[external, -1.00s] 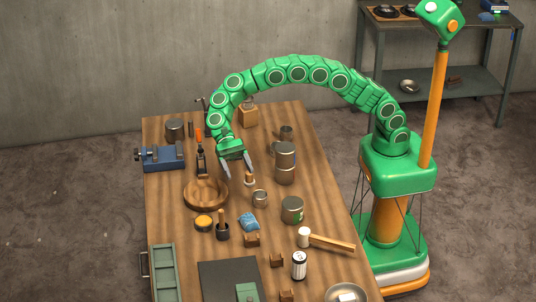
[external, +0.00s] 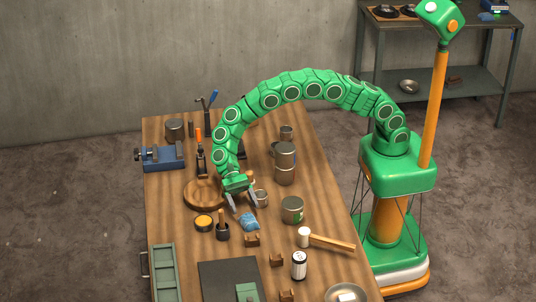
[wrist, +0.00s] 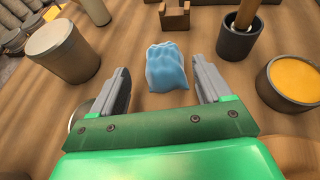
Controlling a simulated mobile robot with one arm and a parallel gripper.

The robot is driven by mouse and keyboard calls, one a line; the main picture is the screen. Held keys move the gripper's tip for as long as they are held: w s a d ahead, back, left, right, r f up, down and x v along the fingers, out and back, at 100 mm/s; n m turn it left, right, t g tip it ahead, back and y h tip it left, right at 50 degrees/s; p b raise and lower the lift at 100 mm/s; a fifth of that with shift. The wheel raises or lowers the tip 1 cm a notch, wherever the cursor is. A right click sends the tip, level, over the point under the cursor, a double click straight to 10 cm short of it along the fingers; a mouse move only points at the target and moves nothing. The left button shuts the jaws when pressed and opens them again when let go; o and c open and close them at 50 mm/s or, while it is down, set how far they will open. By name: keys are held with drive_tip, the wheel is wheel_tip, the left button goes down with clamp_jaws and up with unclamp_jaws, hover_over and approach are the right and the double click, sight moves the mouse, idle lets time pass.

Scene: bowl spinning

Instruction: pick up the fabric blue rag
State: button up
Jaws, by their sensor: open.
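The blue rag (external: 249,222) lies crumpled on the wooden table, near the middle. In the wrist view the rag (wrist: 166,67) sits just ahead of my gripper, centred between the fingers. My gripper (external: 243,206) is open and empty, above the table and just behind the rag. Both grey fingers (wrist: 164,97) show in the wrist view, apart from each other and not touching the rag.
A dark cup with a wooden handle (external: 223,232) and a yellow-topped tin (external: 204,222) stand left of the rag. A grey can (external: 292,210) stands right. A small metal mug (external: 261,198) is close beside my gripper. A wooden block (external: 251,240) lies in front of the rag.

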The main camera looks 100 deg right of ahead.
sight(248, 216)
drive_tip(key=shift+x, duration=3.9)
drive_tip(key=shift+w, duration=0.15)
drive_tip(key=shift+c, duration=0.2)
drive_tip(key=c, duration=1)
